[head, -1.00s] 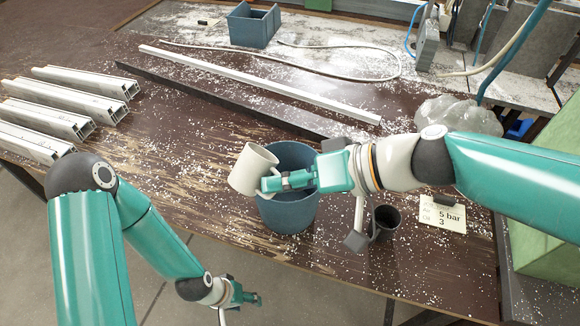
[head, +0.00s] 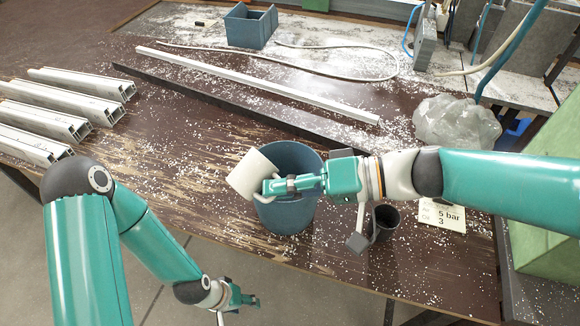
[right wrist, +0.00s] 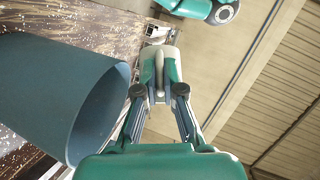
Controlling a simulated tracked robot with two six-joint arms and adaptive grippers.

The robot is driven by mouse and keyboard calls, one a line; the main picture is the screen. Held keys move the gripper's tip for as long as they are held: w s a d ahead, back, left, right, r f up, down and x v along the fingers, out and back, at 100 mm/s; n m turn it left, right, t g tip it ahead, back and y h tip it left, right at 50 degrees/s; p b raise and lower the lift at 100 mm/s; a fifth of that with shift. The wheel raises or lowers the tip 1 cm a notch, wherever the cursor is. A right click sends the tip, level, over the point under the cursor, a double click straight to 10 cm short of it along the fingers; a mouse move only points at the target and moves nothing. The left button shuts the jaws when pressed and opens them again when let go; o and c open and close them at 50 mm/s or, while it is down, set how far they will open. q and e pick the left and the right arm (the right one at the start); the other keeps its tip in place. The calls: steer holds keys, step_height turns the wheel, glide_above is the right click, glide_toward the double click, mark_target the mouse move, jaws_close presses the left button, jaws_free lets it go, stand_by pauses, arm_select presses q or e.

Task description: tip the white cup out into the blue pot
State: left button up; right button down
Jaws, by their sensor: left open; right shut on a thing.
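The white cup (head: 250,175) is tilted at the left rim of the blue pot (head: 288,212) in the head view. My right gripper (head: 268,187) is shut on the cup, reaching across the pot from the right. In the right wrist view the pot (right wrist: 60,90) fills the left side, and the fingers (right wrist: 159,82) close on a pale part of the cup. What is inside the cup and the pot is hidden. My left gripper (head: 252,300) is open and empty, low in the picture, off the bench's front edge.
A small dark cup (head: 384,224) and a "5 bar" card (head: 450,219) stand right of the pot. Pale profiles (head: 60,110) lie at the left, and long bars (head: 260,84) lie behind. White chips litter the bench. A clear bag (head: 455,122) lies at the right.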

steer(key=shift+w+r+y+p, duration=0.1)
steer(key=shift+r+y+p, duration=0.05)
steer(key=shift+y+p, duration=0.15)
steer(key=shift+d+m, duration=0.15)
steer(key=shift+m, duration=0.15)
steer(key=shift+w+d+r+m+y+p, duration=0.25)
steer(key=shift+w+d+m+y+p, duration=0.25)
steer(key=shift+w+d+y+p, duration=0.25)
steer(key=shift+s+a+f+g+b, duration=0.15)
steer(key=shift+a+f+g+b, duration=0.1)
steer(key=shift+g+b, duration=0.1)
steer(key=shift+d+f+m+y+b, duration=0.1)
steer(key=shift+f+m+y+b, duration=0.3)
steer(key=shift+b, duration=0.5)
steer(key=shift+b, duration=0.4)
steer(key=shift+w+m+y, duration=0.2)
steer(key=shift+m+y, duration=0.05)
steer(key=shift+m, duration=0.05)
